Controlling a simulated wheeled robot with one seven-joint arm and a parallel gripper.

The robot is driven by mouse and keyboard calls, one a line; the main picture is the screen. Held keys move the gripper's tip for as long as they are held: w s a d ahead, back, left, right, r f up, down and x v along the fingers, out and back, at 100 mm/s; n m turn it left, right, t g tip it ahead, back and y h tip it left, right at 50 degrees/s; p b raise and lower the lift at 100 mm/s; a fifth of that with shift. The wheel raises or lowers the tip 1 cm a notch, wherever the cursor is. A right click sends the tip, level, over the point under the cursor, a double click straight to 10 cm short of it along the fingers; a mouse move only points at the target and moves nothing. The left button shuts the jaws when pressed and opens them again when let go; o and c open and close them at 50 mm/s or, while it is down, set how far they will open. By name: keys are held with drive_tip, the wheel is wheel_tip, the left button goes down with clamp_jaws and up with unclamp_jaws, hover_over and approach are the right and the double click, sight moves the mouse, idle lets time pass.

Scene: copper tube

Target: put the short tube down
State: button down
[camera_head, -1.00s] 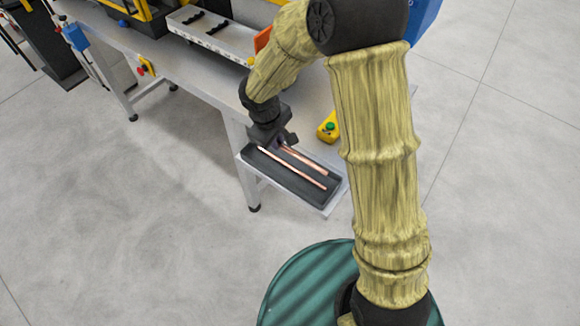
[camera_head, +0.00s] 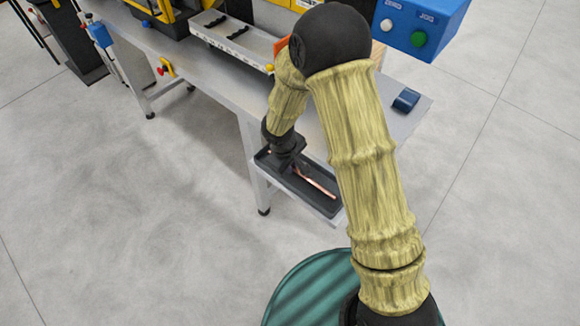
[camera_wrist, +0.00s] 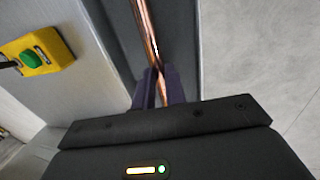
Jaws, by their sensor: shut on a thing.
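My gripper (camera_head: 288,166) is down at the dark tray (camera_head: 318,203) on the end of the workbench. In the wrist view its two dark fingers (camera_wrist: 158,88) are shut on a copper tube (camera_wrist: 148,30), which runs away from them along the tray floor (camera_wrist: 122,35). Copper tube also shows in the head view (camera_head: 317,184), lying lengthwise in the tray. My gripper and wrist hide the tray's far part. I cannot tell whether the copper in view is one tube or two close together, nor whether the held tube touches the tray floor.
The grey workbench (camera_head: 225,85) extends to the back left. A yellow box with a green button (camera_wrist: 38,55) is beside the tray. A blue control box (camera_head: 425,25) and a small dark blue object (camera_head: 406,100) are at right.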

drive_tip(key=shift+s+f, duration=0.1)
drive_tip(key=shift+f, duration=0.75)
drive_tip(key=shift+s, duration=0.1)
drive_tip(key=shift+f, duration=0.1)
